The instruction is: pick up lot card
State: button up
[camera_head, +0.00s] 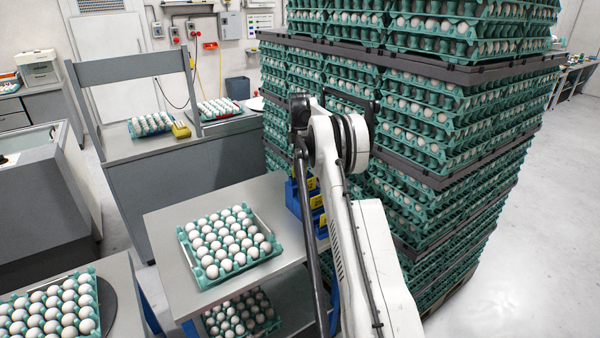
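I cannot make out a lot card for certain. A small white sheet (255,103) lies at the right end of the grey bench, partly hidden by the egg stack; I cannot tell whether it is a card. A yellow object (181,129) sits on the same bench, beside an egg tray. My arm rises from the lower right to the middle of the view, in front of the tall egg stack. Dark parts show at its far end, but I cannot make out fingertips or anything held.
A green egg tray (190,262) sits on the grey cart (165,222), with another below. The tall stack of egg trays (440,150) fills the right. Another tray (98,290) is at lower left. Floor is clear at far right.

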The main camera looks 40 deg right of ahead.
jog(key=shift+f, duration=0.6)
grip_shut()
jog(key=shift+r, duration=0.15)
jog(key=shift+r, duration=0.6)
notch_tip(320, 180, up, 2)
jog(key=shift+r+b, duration=0.25)
jog(key=shift+b, duration=0.1)
jog(key=w+a+r+b, duration=0.1)
jog(key=w+a+r, duration=0.1)
jog(key=a+r, duration=0.5)
jog(key=a, duration=0.4)
jog(key=shift+a+b, duration=0.35)
